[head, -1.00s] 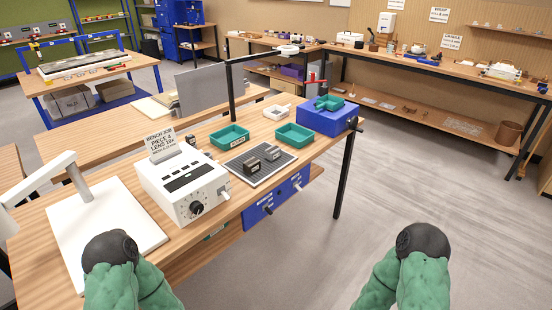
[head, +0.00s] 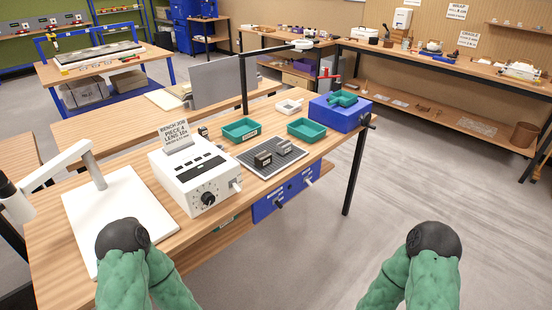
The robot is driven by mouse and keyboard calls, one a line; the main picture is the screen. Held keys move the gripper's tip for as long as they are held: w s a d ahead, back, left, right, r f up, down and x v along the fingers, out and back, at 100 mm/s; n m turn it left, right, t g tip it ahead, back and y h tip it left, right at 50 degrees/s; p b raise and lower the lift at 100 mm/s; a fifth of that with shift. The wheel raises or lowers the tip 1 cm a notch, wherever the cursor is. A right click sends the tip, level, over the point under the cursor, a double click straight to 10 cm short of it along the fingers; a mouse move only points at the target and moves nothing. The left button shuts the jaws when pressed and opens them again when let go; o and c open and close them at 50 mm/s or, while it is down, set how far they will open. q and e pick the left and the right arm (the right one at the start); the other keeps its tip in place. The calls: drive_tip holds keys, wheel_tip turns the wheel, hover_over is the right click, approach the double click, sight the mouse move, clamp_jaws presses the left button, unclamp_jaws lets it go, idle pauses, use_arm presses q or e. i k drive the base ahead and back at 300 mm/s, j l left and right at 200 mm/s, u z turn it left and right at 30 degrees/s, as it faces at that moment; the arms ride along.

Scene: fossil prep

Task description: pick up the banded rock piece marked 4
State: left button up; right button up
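Two small grey rock pieces with pale labels stand on the dark ribbed mat (head: 262,174) on the near bench: a front one (head: 262,159) and a back one (head: 284,148). A third small dark labelled block (head: 203,131) sits behind the white control box. The labels are too small to read, so I cannot tell which piece is marked 4. A card (head: 175,134) on the control box reads "BENCH JOB, PIECE 4, LENS 10x". My two green arms with dark rounded joints show at the bottom, away from the rocks. Neither gripper's fingers show.
The white control box (head: 196,183) and a white board (head: 115,215) with a lamp arm fill the bench's left. Teal trays (head: 240,130) (head: 306,130) lie behind the mat; a blue box (head: 338,113) stands right. A black post (head: 243,85) rises behind. Floor at right is clear.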

sight(285, 147)
drive_tip(key=u, duration=0.4)
drive_tip(key=i+l+u, duration=0.2)
drive_tip(key=l+u, duration=0.3)
drive_tip(key=i+l+u, duration=0.1)
drive_tip(key=l+u, duration=0.85)
drive_tip(key=i+j, duration=0.05)
